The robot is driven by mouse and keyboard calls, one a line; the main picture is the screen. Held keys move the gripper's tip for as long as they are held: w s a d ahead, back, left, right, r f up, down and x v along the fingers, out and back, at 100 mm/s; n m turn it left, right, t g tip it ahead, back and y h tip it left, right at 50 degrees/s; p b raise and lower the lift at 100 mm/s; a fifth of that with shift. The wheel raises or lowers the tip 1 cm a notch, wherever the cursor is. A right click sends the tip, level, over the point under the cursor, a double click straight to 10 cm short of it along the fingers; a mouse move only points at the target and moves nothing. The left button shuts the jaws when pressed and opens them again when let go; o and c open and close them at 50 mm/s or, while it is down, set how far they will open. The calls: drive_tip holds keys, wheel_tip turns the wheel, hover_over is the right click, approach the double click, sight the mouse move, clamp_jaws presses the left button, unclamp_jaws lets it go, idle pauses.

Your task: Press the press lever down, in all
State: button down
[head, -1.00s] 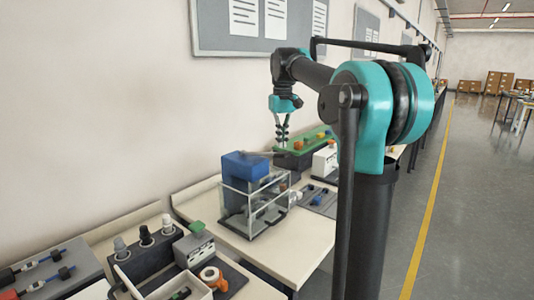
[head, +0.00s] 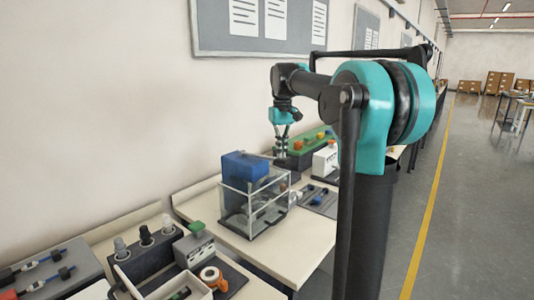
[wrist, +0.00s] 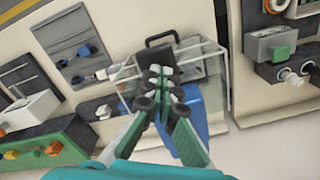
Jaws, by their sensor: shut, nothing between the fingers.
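The press (head: 243,171) is a blue block with a clear-walled guard box (head: 268,208) in front of it, on the cream bench. The blue body also shows in the wrist view (wrist: 195,112), partly hidden by my fingers. A thin grey bar, seemingly the press lever (head: 262,156), sticks out at the top of the blue block towards my gripper. My gripper (head: 281,155) points down beside the upper right of the press, shut and empty. In the wrist view its fingertips (wrist: 158,72) are together over the guard box. I cannot tell whether they touch the lever.
A green fixture (head: 312,139) with coloured parts and a white box (head: 325,160) stand behind the press. A grey mat with blue parts (head: 318,199) lies to its right. Closer are a black block with bottles (head: 148,252) and a white tray (head: 180,284).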

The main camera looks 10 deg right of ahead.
drive_tip(key=shift+f, duration=2.7)
wheel_tip(320, 180, up, 13)
drive_tip(key=shift+r, duration=0.2)
idle(0.4)
